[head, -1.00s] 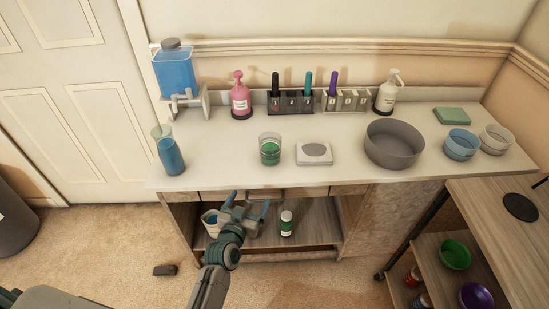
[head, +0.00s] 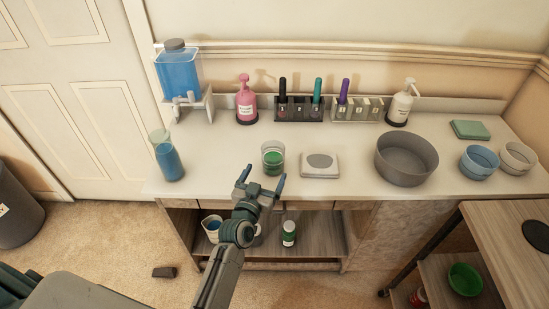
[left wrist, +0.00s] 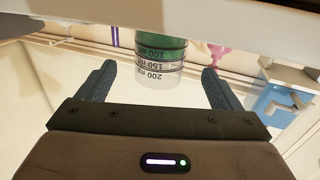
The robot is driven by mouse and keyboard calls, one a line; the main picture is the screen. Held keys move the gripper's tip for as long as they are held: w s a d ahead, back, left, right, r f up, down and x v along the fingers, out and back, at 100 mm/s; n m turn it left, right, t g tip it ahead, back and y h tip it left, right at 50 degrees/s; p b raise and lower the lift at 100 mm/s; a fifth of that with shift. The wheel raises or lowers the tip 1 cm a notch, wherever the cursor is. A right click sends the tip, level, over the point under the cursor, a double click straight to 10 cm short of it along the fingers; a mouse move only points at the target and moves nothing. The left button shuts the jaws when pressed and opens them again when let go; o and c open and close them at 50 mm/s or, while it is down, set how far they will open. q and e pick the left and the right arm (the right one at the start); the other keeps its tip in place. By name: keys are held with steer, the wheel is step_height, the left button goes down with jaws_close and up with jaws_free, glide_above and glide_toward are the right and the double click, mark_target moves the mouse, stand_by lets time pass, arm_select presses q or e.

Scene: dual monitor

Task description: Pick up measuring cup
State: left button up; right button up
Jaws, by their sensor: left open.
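The measuring cup (head: 272,158) is clear with green liquid in it and stands upright near the front edge of the white counter (head: 225,165). In the left wrist view the cup (left wrist: 160,58) appears upside down, with volume marks on its side, between and beyond the fingers. My left gripper (head: 262,178) is open and empty, at the counter's front edge just before the cup. The fingers are spread wider than the cup looks and do not appear to touch it. My right gripper is not in view.
A scale (head: 319,165) sits close right of the cup, and a grey bowl (head: 405,160) farther right. A blue-filled bottle (head: 167,160) stands left. Marker racks and pump bottles line the back. A shelf below holds a green bottle (head: 289,233). A side table (head: 500,245) stands right.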

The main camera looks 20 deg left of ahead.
mark_target(276, 150)
arm_select(q)
steer(key=w, duration=0.3)
steer(key=shift+w+p, duration=0.15)
steer(key=shift+p, duration=0.2)
steer(key=w+p, duration=0.1)
steer(key=w, duration=0.3)
steer(key=shift+d+r, duration=0.1)
steer(key=shift+r, duration=0.05)
steer(key=shift+w, duration=0.4)
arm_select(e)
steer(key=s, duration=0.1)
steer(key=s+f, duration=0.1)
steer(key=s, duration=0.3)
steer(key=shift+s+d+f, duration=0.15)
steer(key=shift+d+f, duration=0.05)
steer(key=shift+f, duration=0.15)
arm_select(q)
steer(key=shift+s, duration=0.1)
steer(key=shift+c, duration=0.2)
steer(key=c, duration=1.2)
